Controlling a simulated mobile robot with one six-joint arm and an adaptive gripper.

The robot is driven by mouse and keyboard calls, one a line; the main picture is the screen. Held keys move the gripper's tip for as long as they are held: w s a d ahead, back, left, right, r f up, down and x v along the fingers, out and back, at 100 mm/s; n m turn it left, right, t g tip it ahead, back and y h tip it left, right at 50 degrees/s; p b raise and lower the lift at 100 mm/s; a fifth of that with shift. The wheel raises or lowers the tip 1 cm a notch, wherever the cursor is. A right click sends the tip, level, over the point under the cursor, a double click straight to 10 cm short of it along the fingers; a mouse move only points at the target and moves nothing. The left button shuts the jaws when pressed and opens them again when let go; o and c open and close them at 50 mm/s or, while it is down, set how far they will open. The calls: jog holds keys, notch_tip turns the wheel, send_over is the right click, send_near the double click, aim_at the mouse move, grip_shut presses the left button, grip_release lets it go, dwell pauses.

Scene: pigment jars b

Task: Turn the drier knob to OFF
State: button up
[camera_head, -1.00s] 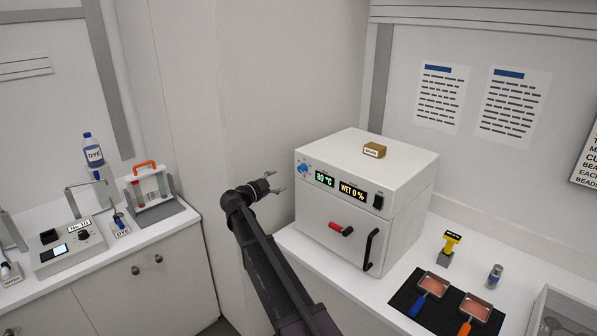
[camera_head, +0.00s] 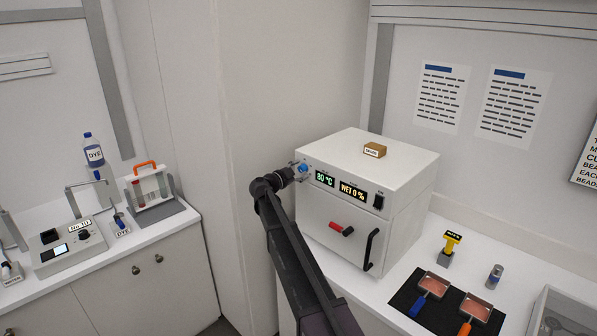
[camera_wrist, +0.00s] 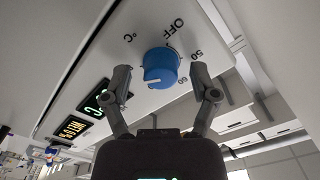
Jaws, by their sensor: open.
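The drier (camera_head: 345,238) is a white box on the right counter, with displays reading "80 °C" and "WET 0 %". Its blue knob (camera_head: 303,168) is at the upper left of the front, partly hidden by my gripper (camera_head: 296,172). In the wrist view the blue knob (camera_wrist: 160,68) sits between the two open fingers of my gripper (camera_wrist: 163,80), with a gap on each side. The knob's white pointer line is toward the lower left, away from the "OFF" mark (camera_wrist: 173,29). The marks "50" and "60" show to its right.
A red-handled latch (camera_head: 340,229), a black door handle (camera_head: 371,249) and a black switch (camera_head: 379,202) are on the drier front. A small brown block (camera_head: 375,150) lies on top.

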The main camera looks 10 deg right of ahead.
grip_shut()
jog(key=shift+a, duration=0.35)
jog(key=shift+d, duration=0.3)
